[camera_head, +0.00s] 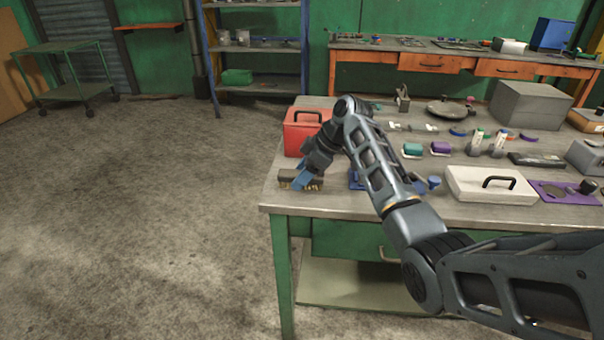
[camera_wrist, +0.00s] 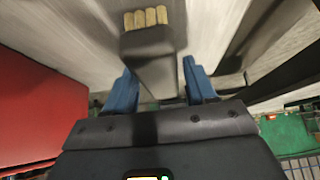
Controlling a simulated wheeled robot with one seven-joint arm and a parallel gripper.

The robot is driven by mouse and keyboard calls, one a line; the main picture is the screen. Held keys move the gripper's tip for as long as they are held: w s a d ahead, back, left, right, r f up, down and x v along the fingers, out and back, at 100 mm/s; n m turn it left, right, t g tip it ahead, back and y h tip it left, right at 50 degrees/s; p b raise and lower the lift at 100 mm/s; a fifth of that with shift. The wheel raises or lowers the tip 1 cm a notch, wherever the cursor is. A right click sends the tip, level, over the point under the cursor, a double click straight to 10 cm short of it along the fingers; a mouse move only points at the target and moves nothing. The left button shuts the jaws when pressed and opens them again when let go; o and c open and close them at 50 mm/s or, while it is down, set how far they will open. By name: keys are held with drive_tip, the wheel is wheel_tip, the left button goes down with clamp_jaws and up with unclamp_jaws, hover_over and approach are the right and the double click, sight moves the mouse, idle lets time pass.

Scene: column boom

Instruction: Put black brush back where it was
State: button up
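The black brush (camera_head: 313,180) is at the left end of the workbench, with pale bristles facing down in the head view. My gripper (camera_head: 304,177) reaches down to it, and a blue finger crosses in front of the brush. In the wrist view, the dark brush body (camera_wrist: 152,50) with a row of pale bristle tufts lies between the two blue fingers of my gripper (camera_wrist: 160,85). The fingers are apart on either side of it; whether they press on it I cannot tell. Whether the brush rests fully on the bench is also unclear.
A red toolbox (camera_head: 303,128) stands just behind the brush and shows at left in the wrist view (camera_wrist: 38,115). The workbench (camera_head: 345,207) carries a teal block (camera_head: 412,150), a purple block (camera_head: 441,148) and a white case (camera_head: 470,187) to the right. Open floor lies left.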

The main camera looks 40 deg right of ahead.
drive_tip(key=shift+o, duration=1.1)
drive_tip(key=shift+r, duration=0.15)
drive_tip(key=v, duration=1.2)
drive_tip(key=shift+c, duration=0.2)
idle(0.6)
